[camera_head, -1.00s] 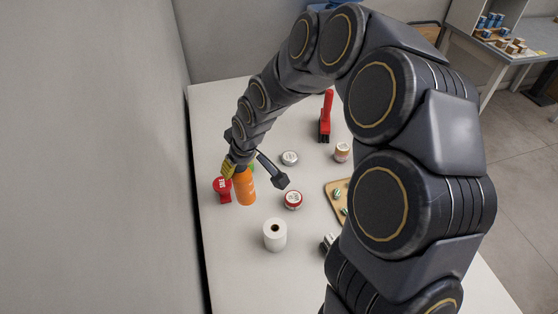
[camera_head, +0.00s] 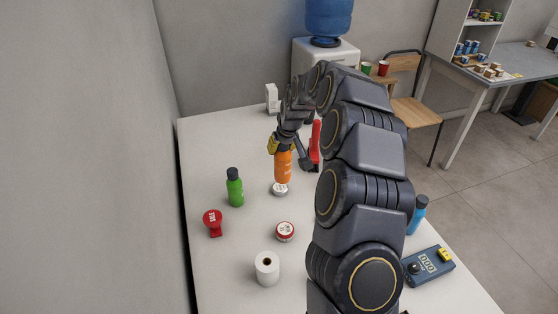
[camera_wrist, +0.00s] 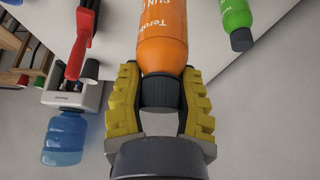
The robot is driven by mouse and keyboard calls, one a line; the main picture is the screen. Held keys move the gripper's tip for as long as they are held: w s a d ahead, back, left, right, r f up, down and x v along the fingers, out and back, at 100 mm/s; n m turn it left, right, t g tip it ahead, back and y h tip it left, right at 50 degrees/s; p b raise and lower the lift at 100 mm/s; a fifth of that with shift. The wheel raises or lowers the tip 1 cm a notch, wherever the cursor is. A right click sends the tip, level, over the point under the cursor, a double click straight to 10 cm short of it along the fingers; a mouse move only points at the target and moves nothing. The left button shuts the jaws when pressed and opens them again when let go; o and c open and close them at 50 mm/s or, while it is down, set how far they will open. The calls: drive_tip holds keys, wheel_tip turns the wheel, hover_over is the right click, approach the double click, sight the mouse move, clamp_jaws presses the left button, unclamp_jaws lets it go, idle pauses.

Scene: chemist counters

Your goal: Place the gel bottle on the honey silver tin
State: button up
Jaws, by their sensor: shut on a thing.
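The orange gel bottle (camera_head: 283,168) has a black cap and hangs upright in my gripper (camera_head: 280,147). In the wrist view the gripper (camera_wrist: 161,75) is shut around the cap and neck of the orange bottle (camera_wrist: 162,40), with a yellow finger on each side. The silver tin (camera_head: 280,190) stands on the white table just under the bottle's base in the head view. The bottle's base overlaps the tin's top in the picture; I cannot tell whether they touch. The wrist view does not show the tin.
A green bottle (camera_head: 235,188), a red dispenser-like object (camera_head: 213,222), a red-and-white tin (camera_head: 285,231) and a white roll (camera_head: 267,267) stand on the table (camera_head: 220,275). A red tool (camera_head: 316,143) stands close right of my gripper. My arm hides the table's right middle.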

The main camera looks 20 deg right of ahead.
drive_tip(key=d+x, duration=0.1)
drive_tip(key=x, duration=0.9)
drive_tip(key=shift+w, duration=0.55)
drive_tip(key=shift+f, duration=0.25)
drive_tip(key=o, duration=0.9)
drive_tip(key=v, duration=1.2)
drive_tip(key=shift+s+r, duration=0.1)
drive_tip(key=shift+r, duration=0.1)
